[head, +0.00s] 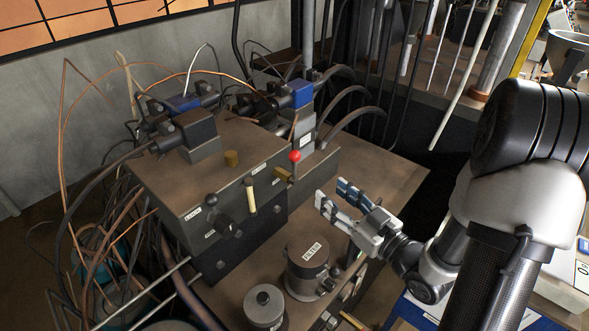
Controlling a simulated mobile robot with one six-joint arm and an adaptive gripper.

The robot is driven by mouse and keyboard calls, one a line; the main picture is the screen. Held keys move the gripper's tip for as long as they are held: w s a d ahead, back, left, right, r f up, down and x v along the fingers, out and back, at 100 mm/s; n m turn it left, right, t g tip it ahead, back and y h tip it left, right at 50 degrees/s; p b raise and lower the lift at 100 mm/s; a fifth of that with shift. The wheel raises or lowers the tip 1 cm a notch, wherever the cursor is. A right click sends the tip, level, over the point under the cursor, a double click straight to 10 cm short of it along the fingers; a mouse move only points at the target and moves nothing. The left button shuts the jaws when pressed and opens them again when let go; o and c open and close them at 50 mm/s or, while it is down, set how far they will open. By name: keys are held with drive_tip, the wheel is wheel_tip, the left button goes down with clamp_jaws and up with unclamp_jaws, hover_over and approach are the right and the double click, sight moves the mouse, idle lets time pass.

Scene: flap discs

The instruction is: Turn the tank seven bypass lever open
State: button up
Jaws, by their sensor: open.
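A dark grey valve block (236,178) stands on the brown bench top in the head view. On its front are a lever with a red ball (295,156), a cream-handled lever (251,197) and a black ball-ended lever (212,200). Small white labels sit by them, too small to read, so I cannot tell which is the tank seven bypass lever. My gripper (331,193) is open and empty, to the right of the block. Its fingers point up and left, apart in the picture from the red-ball lever.
A labelled filter canister (307,267) and a smaller round canister (264,306) stand in front of the block. Hoses and copper lines crowd the left side. Blue-capped valves (301,93) rise behind. Bare bench top (385,172) lies behind my gripper.

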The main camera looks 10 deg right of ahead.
sight(295, 163)
drive_tip(key=b+x, duration=0.1)
drive_tip(key=x, duration=1.4)
drive_tip(key=shift+w+a+b, duration=0.1)
drive_tip(key=shift+w+b, duration=0.05)
drive_tip(key=shift+b, duration=0.2)
drive_tip(key=shift+c, duration=0.6)
clamp_jaws()
